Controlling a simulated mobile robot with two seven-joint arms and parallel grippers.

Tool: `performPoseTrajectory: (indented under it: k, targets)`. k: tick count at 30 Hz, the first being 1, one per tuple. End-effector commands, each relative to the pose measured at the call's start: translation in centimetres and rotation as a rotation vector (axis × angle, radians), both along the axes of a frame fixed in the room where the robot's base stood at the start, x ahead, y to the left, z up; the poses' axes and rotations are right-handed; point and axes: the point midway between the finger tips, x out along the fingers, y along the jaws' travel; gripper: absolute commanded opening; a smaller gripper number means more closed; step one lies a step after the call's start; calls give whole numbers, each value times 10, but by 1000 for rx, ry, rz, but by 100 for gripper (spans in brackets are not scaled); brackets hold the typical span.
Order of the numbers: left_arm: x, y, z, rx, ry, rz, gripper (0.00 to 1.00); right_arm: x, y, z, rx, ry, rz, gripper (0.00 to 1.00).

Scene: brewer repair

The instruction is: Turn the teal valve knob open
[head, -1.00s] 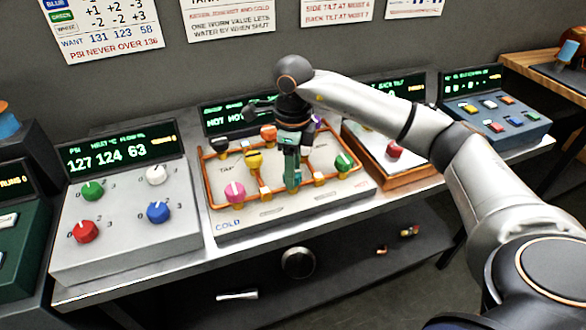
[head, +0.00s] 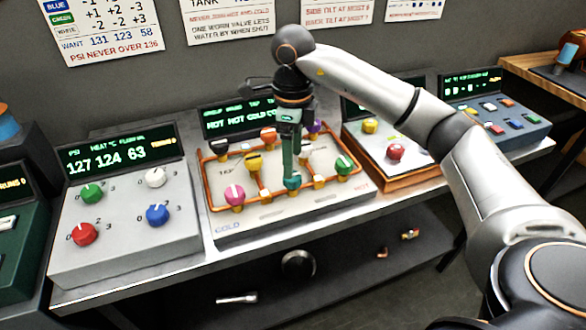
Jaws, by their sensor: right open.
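The teal valve knob (head: 292,181) sits on the front run of copper pipe on the white valve panel (head: 290,209). My right gripper (head: 290,168) points down just above and behind the knob, its jaws open. A narrow gap seems to lie between the fingers and the knob, but I cannot tell whether they touch. The finger spread is hard to see from here. The gripper hides part of the pipework behind it. My left gripper is not in view.
Close by on the panel are a pink knob (head: 234,195), a yellow knob (head: 254,162), a green knob (head: 343,165) and an orange knob (head: 268,135). A dial console (head: 125,235) stands left, and a wood-edged panel (head: 405,180) stands right.

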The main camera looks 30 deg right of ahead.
Motion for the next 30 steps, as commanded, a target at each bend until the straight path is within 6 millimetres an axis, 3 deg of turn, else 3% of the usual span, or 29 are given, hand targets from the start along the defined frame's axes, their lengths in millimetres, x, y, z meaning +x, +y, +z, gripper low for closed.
performPoseTrajectory:
  k: [4, 10, 15, 30]
  targets:
    - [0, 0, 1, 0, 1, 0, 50, 1, 0, 37, 0, -5, -2, 79]
    - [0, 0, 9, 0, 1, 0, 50, 0, -1, 66, 0, -1, -2, 79]
    - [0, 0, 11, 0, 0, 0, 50, 0, 0, 75, 1, -1, -2, 79]
    - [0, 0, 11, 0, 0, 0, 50, 0, 0, 75, 1, 1, -2, 79]
